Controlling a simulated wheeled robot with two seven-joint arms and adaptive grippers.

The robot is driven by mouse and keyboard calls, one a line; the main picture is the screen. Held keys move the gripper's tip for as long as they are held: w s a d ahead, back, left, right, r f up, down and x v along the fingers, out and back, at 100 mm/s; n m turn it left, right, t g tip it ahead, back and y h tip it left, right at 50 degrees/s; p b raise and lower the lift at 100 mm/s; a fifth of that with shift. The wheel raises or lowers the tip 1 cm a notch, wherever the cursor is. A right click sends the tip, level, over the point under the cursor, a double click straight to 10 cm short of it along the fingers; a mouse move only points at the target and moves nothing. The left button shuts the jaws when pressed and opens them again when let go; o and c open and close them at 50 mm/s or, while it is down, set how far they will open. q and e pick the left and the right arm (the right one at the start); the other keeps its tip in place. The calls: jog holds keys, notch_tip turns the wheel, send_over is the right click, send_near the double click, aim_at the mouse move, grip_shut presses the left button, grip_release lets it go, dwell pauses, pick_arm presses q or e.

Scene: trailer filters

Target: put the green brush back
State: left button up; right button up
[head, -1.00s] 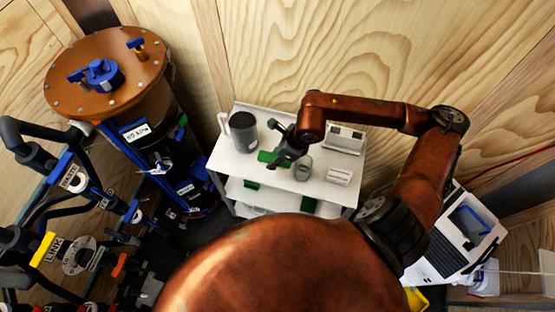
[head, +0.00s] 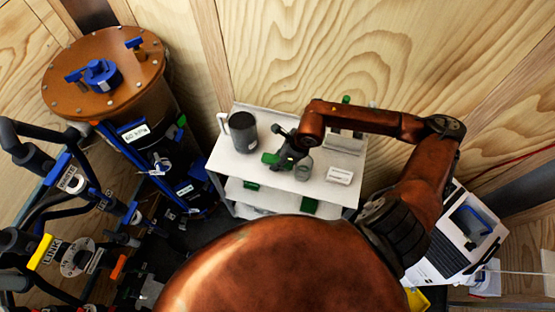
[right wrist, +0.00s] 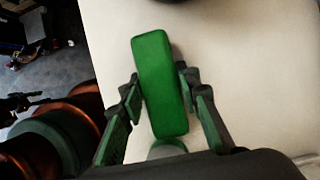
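The green brush (right wrist: 160,85) shows in the right wrist view as a long green block, slightly tilted, over the pale top of the white cart. My right gripper (right wrist: 162,88) has one finger on each side of it, with narrow gaps that look open. In the head view the green brush (head: 269,159) is partly hidden by my right gripper (head: 280,158), which points down over the cart. My left gripper is not in view.
The white cart (head: 228,165) carries a dark cup (head: 243,132), a small greyish glass (head: 303,169) and a white box (head: 339,175). A green-topped item (head: 346,99) shows behind my right arm. A copper-lidded tank (head: 105,70) stands left.

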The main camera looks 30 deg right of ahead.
jog(key=o, duration=0.4)
jog(key=shift+r, duration=0.1)
jog(key=p+v, duration=0.1)
jog(key=v, duration=1)
jog(key=shift+w, duration=0.1)
jog(key=shift+r+p, duration=0.3)
jog(key=shift+r, duration=0.2)
